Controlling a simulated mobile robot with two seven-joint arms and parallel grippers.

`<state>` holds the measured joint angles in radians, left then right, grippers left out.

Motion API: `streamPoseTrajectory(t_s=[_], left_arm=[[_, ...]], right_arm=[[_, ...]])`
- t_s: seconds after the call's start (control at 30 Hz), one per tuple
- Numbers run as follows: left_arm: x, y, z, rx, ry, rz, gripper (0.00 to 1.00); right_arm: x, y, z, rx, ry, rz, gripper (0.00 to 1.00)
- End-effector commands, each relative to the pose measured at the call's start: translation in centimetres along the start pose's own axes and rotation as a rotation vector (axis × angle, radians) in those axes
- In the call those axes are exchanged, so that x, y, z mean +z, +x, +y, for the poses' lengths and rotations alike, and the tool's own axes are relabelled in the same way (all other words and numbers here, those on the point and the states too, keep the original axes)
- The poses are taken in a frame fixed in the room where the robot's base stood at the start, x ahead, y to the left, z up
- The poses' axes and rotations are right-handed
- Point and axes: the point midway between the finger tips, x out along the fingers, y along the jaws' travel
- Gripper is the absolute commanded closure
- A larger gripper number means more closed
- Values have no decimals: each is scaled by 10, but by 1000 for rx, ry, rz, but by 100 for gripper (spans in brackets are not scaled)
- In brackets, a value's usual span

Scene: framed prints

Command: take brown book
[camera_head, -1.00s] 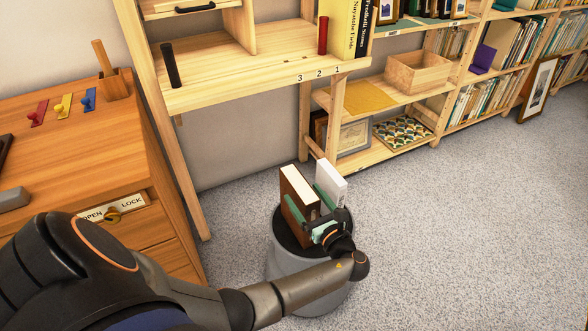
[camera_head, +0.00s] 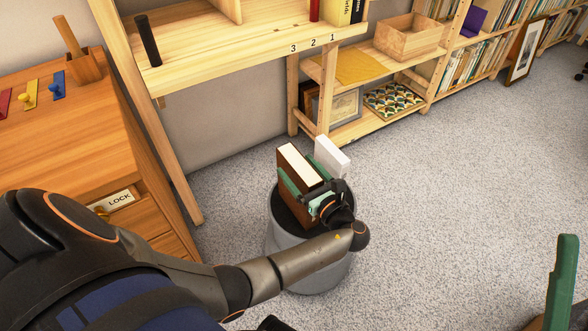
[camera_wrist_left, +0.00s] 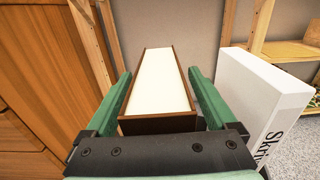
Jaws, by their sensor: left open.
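The brown book (camera_head: 297,166), with a brown cover and pale page block, stands upright on the dark top of a round grey stand (camera_head: 283,262). My left gripper (camera_head: 307,191) is open, with its green fingers on either side of the book. In the left wrist view the brown book (camera_wrist_left: 158,85) lies between the open fingers (camera_wrist_left: 160,85), with a gap visible on both sides. A white book (camera_head: 332,156) stands to its right, outside the right finger. One green finger of my right gripper (camera_head: 562,280) shows at the lower right; the other is not clearly visible.
A wooden desk (camera_head: 70,150) with a drawer marked LOCK is at the left. A shelf (camera_head: 240,60) numbered 3, 2, 1 holds a black object (camera_head: 148,40) and books. Lower shelves carry a wooden box (camera_head: 408,38).

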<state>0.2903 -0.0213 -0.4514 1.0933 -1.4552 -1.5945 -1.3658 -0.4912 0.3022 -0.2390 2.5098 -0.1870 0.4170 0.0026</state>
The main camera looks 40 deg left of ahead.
Motion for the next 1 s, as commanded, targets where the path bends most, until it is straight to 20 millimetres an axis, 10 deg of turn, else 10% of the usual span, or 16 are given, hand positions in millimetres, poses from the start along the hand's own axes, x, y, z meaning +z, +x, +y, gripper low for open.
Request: streamPoseTrajectory(t_s=[0.37,1.0], left_arm=[[0,-2,0,0,0,0,10],[0,-2,0,0,0,0,81]], right_arm=[[0,0,-1,-3,2,-1,50],[0,0,0,-4,0,1,50]])
